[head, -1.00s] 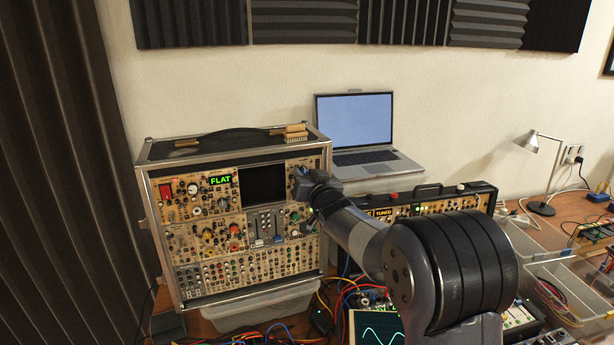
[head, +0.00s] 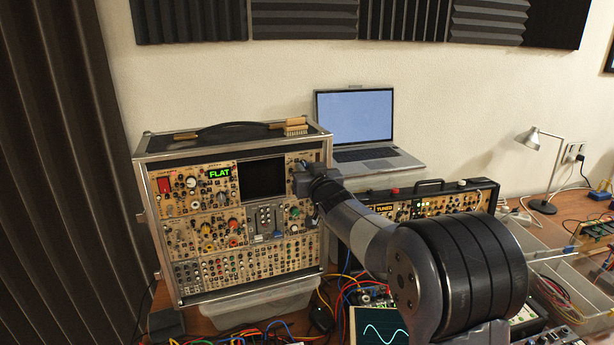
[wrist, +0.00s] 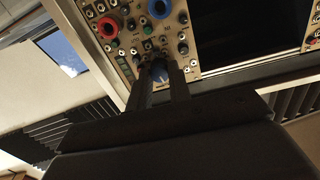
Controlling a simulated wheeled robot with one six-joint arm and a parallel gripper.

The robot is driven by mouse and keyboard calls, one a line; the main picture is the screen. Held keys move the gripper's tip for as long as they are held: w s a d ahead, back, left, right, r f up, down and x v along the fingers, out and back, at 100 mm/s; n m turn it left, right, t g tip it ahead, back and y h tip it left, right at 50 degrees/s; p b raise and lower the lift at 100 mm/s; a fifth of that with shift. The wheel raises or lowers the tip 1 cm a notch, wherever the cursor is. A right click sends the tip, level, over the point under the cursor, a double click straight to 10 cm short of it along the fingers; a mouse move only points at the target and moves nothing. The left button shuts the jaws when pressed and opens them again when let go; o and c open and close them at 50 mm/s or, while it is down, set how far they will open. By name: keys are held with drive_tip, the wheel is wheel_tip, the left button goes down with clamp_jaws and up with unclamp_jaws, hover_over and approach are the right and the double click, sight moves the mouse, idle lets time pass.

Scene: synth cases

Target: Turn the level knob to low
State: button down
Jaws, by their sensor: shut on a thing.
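The synth case (head: 140,195) stands upright on the table at the left, its tan panel facing me. My gripper (head: 303,168) is at the upper right of this panel, right of the dark screen (head: 262,179). In the wrist view my gripper (wrist: 160,78) has its two fingers on either side of a blue-grey knob (wrist: 160,71) and is shut on it. I cannot read the knob's label or pointer. In the head view my gripper and arm hide this knob.
A laptop (head: 355,118) stands behind my arm. A second, lower case (head: 430,203) with a display reading TUNED is to the right. Cables (head: 345,290) and a clear bin (head: 240,305) are below the synth case. A lamp (head: 540,145) stands at the far right.

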drive_tip(key=n+b, duration=0.9)
drive_tip(key=n, duration=1.6)
drive_tip(key=shift+f+y, duration=0.15)
drive_tip(key=shift+y, duration=0.25)
drive_tip(key=shift+n, duration=0.4)
drive_tip(key=c, duration=1.3)
unclamp_jaws()
drive_tip(key=shift+d, duration=0.1)
drive_tip(key=b+v, duration=0.2)
drive_tip(key=v, duration=0.8)
drive_tip(key=shift+s+d+b, duration=0.2)
drive_tip(key=shift+s+b, duration=0.15)
drive_tip(key=shift+b, duration=0.05)
